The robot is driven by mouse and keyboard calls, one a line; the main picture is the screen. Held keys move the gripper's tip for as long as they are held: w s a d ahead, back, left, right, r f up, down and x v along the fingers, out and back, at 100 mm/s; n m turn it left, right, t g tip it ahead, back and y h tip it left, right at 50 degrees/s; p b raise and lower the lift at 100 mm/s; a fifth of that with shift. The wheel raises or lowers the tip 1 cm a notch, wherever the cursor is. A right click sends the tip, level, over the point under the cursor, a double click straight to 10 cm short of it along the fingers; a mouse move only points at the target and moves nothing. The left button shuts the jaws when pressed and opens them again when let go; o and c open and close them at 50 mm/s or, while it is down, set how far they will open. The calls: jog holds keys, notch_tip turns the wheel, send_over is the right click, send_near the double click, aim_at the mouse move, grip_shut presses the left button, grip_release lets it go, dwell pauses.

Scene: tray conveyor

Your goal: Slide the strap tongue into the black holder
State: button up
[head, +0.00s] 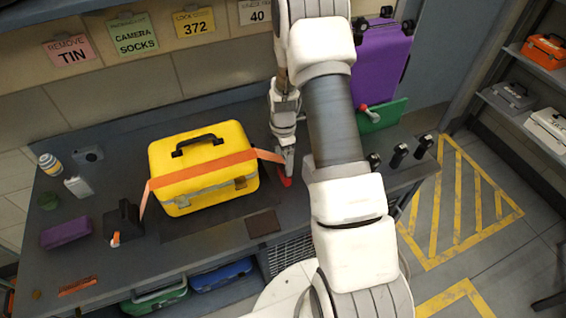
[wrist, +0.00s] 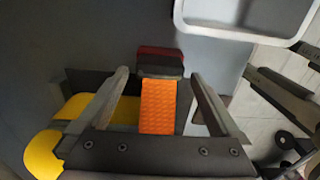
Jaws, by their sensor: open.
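An orange strap (head: 205,168) runs over a yellow case (head: 190,193) on a dark bench. Its right end reaches toward my gripper (head: 288,172), which points down beside the case's right side. In the wrist view the orange strap (wrist: 158,105) runs between the fingers of my gripper (wrist: 160,76) to a dark end piece (wrist: 160,68) with a red part behind it. The fingers are open, one on each side, with gaps. I cannot tell whether this piece is the tongue. A black block-like holder (head: 125,218) with an orange bit stands left of the case, near the strap's left end.
A purple suitcase (head: 380,62) and a green panel (head: 383,116) stand at the back right. My arm covers part of the bench's right side.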

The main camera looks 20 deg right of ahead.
jog(key=shift+f, duration=1.5)
jog(key=c, duration=1.3)
jog(key=shift+r, duration=0.15)
jog(key=shift+r, duration=0.1)
jog(key=shift+r+p, duration=1.35)
jog(key=shift+r, duration=1)
jog(key=shift+r, duration=0.1)
jog(key=shift+r+p, duration=0.95)
jog(key=shift+r, duration=1)
